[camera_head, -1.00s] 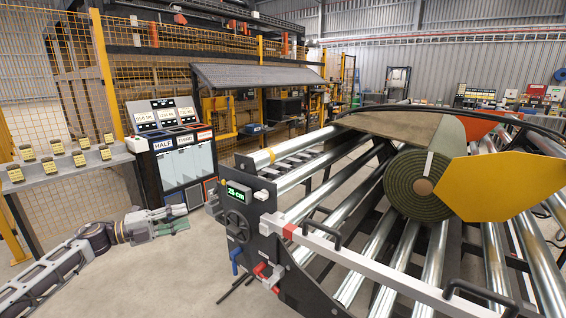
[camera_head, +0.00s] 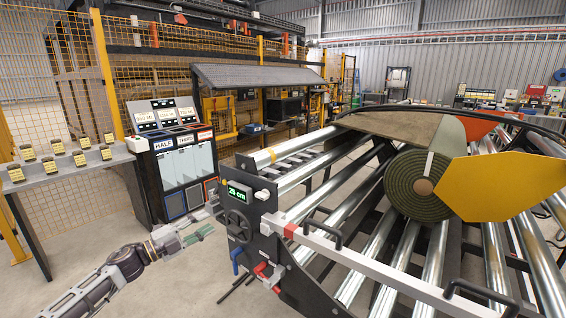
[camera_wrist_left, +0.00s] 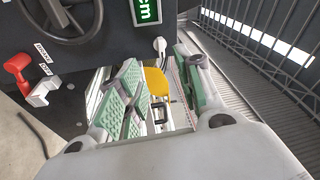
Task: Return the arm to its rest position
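My left arm comes in from the lower left in the head view. Its left gripper (camera_head: 205,227) is in front of the bin cabinet and left of the roller machine's end panel, apart from the machine's rollers. In the left wrist view the left gripper (camera_wrist_left: 158,75) has its two green-padded fingers spread apart. No held object shows between them; a yellow part shows beyond. My right gripper is in neither view.
The roller machine (camera_head: 285,249) fills the right side, with a green turf roll (camera_head: 408,194) on its rollers. The bin cabinet (camera_head: 180,168) stands behind my gripper. A grey shelf (camera_head: 110,160) with small labelled items is at the left. Bare floor shows around the arm.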

